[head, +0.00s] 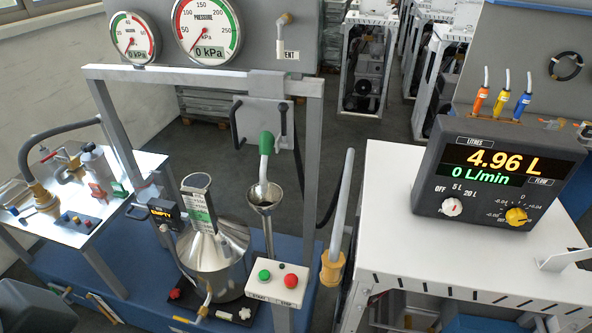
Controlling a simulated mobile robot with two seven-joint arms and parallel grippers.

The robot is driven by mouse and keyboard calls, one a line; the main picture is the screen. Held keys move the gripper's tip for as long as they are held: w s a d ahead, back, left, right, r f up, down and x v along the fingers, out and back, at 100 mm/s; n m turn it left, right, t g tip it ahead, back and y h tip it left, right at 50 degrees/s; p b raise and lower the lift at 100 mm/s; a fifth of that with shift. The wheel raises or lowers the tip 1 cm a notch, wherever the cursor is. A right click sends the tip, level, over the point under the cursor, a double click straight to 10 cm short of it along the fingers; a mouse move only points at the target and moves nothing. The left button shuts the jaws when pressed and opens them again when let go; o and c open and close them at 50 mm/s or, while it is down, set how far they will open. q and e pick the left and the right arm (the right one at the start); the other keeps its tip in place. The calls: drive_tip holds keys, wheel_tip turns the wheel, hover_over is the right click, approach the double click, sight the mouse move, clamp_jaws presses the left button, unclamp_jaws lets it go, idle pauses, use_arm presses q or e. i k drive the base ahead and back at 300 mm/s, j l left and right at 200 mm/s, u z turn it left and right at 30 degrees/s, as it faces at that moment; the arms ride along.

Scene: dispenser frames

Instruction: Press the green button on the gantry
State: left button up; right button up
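The grey gantry (205,78) stands in the middle of the head view, a crossbar on uprights over a blue base. A white button box (277,284) is low at its right side, in front of the right upright. The green button (264,275) is on the left of the box's sloping face, above a label that seems to read START. A red button (291,281) is to its right, above a label that seems to read STOP. Both are unobstructed, with nothing touching them. Neither of my grippers shows in this view.
A steel conical vessel (212,258) stands left of the box, and a funnel (265,195) behind it. A hanging hose with a brass end (332,268) is close on the right. A white bench (400,238) with a display unit (497,172) stands further right.

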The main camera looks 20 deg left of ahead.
sight(264, 275)
drive_tip(key=j+u, duration=0.15)
drive_tip(key=u, duration=0.2)
drive_tip(key=j+u, duration=0.1)
drive_tip(key=u, duration=0.2)
drive_tip(key=l+u, duration=0.15)
drive_tip(key=k+l, duration=0.05)
drive_tip(key=l, duration=0.05)
